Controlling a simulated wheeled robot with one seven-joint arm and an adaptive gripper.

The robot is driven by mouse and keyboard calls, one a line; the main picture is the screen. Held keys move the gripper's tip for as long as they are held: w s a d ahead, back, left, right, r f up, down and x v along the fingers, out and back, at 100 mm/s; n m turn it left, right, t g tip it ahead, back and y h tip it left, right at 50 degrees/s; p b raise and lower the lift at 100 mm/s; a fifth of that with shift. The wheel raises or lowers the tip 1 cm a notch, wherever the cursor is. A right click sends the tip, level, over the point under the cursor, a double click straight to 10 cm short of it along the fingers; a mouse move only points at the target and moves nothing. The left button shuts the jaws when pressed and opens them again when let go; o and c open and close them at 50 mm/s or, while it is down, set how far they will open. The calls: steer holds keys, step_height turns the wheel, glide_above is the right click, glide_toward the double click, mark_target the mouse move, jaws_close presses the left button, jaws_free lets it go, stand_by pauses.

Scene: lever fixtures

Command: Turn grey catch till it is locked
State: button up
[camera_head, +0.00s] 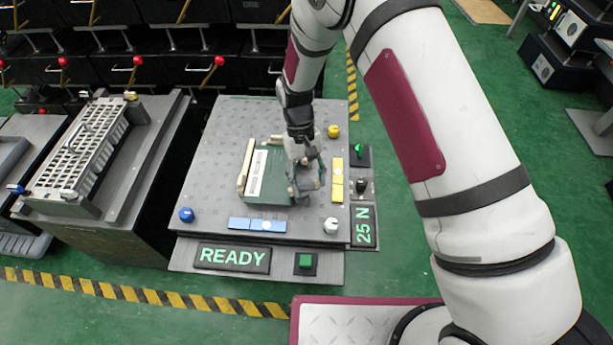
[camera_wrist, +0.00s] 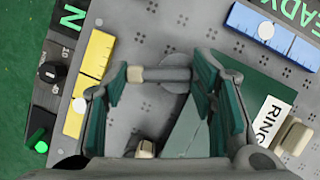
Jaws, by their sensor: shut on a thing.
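A green fixture block (camera_head: 268,190) with a white label sits on the grey perforated plate (camera_head: 215,140); the block also shows in the wrist view (camera_wrist: 262,88). The grey catch (camera_wrist: 172,75) appears in the wrist view as a short bar with a beige section and a round grey base, beside the block. My gripper (camera_wrist: 160,80) has one finger at each end of this bar and is shut on it. In the head view my gripper (camera_head: 306,180) is low over the block's right side and hides most of the catch. Whether the catch is locked cannot be told.
Blue (camera_head: 186,214), yellow (camera_head: 334,131) and white (camera_head: 331,225) knobs stand at the plate's corners. A blue bar (camera_head: 257,224) and a yellow bar (camera_head: 337,180) lie near its edges. Displays read READY (camera_head: 232,258) and 25 N (camera_head: 363,227). A green button (camera_head: 305,262) is in front.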

steer(key=shift+s+d+m+y+p, duration=0.1)
steer(key=shift+s+m+y+p, duration=0.25)
steer(key=shift+m, duration=0.8)
steer(key=shift+d+m+y+p, duration=0.1)
steer(key=shift+m+y+p, duration=0.15)
steer(key=shift+m+y, duration=0.6)
steer(key=shift+m+h, duration=0.3)
steer(key=shift+m, duration=0.1)
steer(key=o, duration=1.1)
steer(key=shift+o, duration=0.2)
steer(key=v, duration=1.2)
steer(key=shift+w+f, duration=0.1)
steer(key=shift+w, duration=0.05)
